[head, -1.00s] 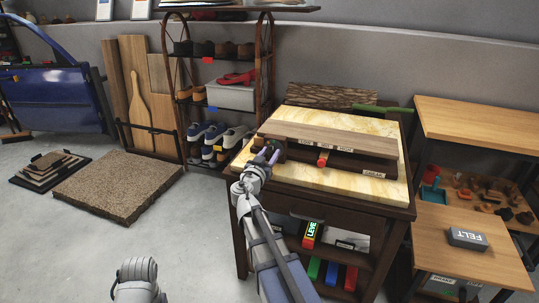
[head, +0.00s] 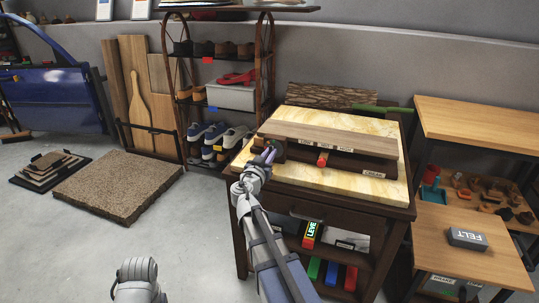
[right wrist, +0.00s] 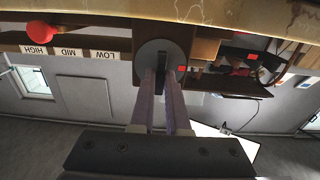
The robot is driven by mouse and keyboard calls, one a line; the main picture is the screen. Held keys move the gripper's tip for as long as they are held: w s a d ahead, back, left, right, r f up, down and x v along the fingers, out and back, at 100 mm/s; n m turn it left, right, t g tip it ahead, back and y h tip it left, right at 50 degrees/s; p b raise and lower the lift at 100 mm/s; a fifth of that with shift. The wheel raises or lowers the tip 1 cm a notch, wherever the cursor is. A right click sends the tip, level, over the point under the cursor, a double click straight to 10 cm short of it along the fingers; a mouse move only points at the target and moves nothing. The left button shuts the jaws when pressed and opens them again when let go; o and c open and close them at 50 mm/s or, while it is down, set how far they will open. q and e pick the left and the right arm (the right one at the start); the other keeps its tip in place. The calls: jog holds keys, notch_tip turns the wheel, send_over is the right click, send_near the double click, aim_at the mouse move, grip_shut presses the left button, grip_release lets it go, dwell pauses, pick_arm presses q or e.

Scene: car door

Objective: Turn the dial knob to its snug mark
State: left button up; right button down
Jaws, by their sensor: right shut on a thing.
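My right gripper (head: 269,155) reaches the left end of a wooden unit (head: 330,135) on the bench top. In the right wrist view its two purple-grey fingers (right wrist: 162,78) are shut on the dial knob (right wrist: 148,52), a dark grey disc with a raised bar between the fingertips. A small red square (right wrist: 182,68) shows at the knob's right edge in that view. The fingers hide part of the disc, and no snug lettering is readable. My left gripper is out of view; only a grey part of my left arm shows at the bottom.
A shoe rack (head: 222,90) stands behind left, a side table (head: 465,240) right.

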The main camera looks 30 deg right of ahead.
jog(key=shift+n, duration=0.3)
jog(key=n, duration=0.3)
jog(key=shift+n, duration=0.3)
jog(key=shift+w+a+n, duration=0.1)
jog(key=shift+n, duration=1.6)
jog(key=c, duration=0.9)
grip_release()
jog(key=shift+a, duration=0.1)
jog(key=v, duration=0.7)
jog(key=shift+s+a, duration=0.2)
jog(key=shift+s, duration=0.05)
jog(key=shift+f, duration=0.1)
